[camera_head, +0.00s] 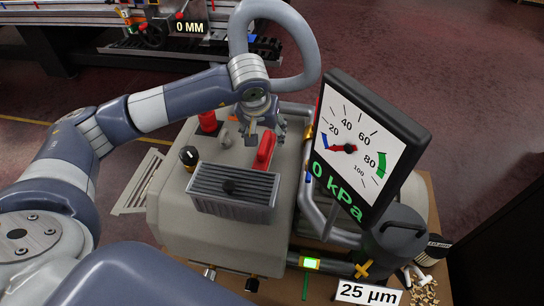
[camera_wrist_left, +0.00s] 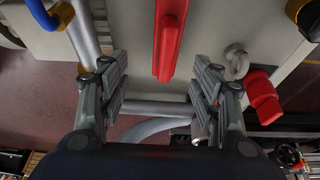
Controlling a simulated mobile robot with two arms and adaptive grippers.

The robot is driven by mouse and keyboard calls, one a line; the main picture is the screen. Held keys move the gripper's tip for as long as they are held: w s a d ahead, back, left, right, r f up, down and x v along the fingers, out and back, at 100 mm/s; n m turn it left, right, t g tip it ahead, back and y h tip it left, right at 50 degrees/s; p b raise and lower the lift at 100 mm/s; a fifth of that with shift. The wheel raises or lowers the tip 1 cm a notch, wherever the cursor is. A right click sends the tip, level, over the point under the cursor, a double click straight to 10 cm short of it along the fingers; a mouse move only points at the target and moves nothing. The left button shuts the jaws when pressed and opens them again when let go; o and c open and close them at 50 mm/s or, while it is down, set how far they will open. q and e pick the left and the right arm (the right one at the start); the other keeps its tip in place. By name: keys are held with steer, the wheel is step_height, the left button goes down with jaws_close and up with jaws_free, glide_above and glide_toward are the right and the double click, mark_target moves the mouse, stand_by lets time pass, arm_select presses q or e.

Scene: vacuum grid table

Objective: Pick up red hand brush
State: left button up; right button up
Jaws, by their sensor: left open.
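The red hand brush (camera_head: 264,151) lies on the beige top of the machine, right of centre. It shows long and red at the top middle of the wrist view (camera_wrist_left: 170,38). My right gripper is not in view.
A grey ribbed box (camera_head: 235,188) stands just in front of the brush. A red knob (camera_head: 207,121) and a black knob (camera_head: 189,156) are to the left. A large gauge panel (camera_head: 365,150) rises close on the right, beside grey pipes. A red knob also shows in the wrist view (camera_wrist_left: 263,97).

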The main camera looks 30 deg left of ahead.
mark_target(267, 143)
arm_select(q)
steer(key=shift+w+f, duration=0.1)
steer(key=shift+f, duration=0.3)
steer(key=shift+a+f, duration=0.1)
steer(key=shift+f, duration=0.1)
steer(key=x, duration=0.4)
steer(key=shift+w+f+b, duration=0.1)
steer(key=shift+f+b, duration=0.2)
steer(key=shift+b, duration=0.1)
steer(key=x, duration=0.4)
steer(key=shift+w+a+f, duration=0.15)
steer(key=shift+a+f, duration=0.2)
steer(key=shift+a, duration=0.05)
steer(key=shift+w+f, duration=0.15)
steer(key=shift+f, duration=0.1)
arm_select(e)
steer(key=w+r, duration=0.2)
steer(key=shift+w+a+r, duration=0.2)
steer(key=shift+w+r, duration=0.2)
arm_select(q)
steer(key=shift+c, duration=0.3)
steer(key=c, duration=1.1)
steer(key=shift+c, duration=0.4)
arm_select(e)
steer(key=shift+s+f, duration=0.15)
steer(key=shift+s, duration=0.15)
